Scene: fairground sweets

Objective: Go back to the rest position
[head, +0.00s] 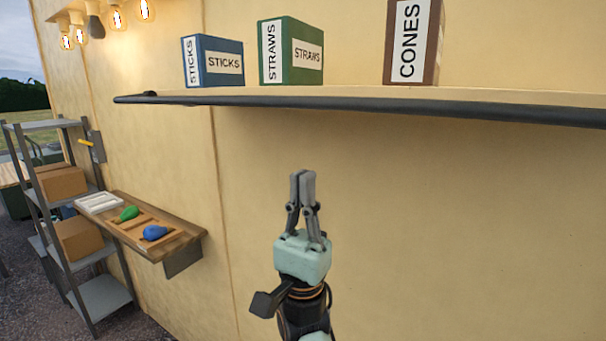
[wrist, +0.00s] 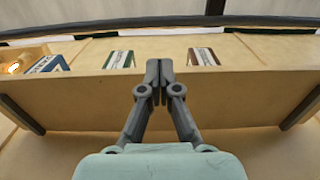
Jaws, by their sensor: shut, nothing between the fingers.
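My gripper (head: 303,176) points upward in front of the bare cream wall, below the high shelf. Its two grey fingers are closed together with nothing between them. In the wrist view the shut fingertips (wrist: 166,66) show in the middle, with the underside of the shelf behind them. My gripper appears apart from the shelf and touches nothing that I can see.
The high shelf (head: 360,101) with a dark rail holds boxes of sticks (head: 212,61), straws (head: 291,51) and cones (head: 413,42). At left, a wooden wall ledge (head: 188,232) bears a green item (head: 129,213) and a blue item (head: 154,232). A metal rack (head: 101,294) stands beyond.

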